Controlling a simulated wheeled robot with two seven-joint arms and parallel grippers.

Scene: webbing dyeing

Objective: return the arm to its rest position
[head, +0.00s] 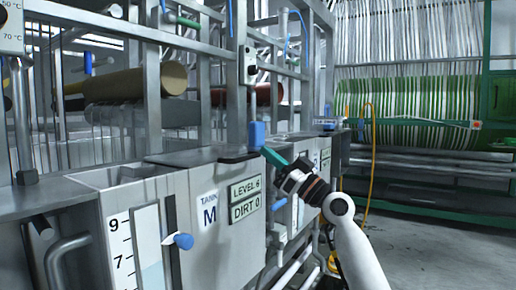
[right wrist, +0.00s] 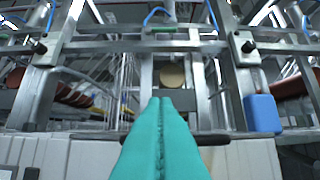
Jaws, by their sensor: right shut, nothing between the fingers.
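My right gripper (head: 272,156) has teal fingers and reaches in from the right in the head view, over the front edge of the tank row beside the sign "LEVEL 6, DIRT 0". In the right wrist view the teal fingers (right wrist: 160,130) are pressed together with nothing between them. The white right arm (head: 355,240) extends down to the lower right. A blue block (head: 257,135) stands just behind the gripper in the head view; a blue block also shows in the right wrist view (right wrist: 263,114). My left gripper is not in view.
Steel tanks (head: 150,180) with a level gauge (head: 148,250) and a blue-handled lever (head: 181,241) stand at the left. Metal frame posts rise behind them. A yellow hose (head: 371,150) hangs behind the arm. The grey floor (head: 440,235) at the right is clear.

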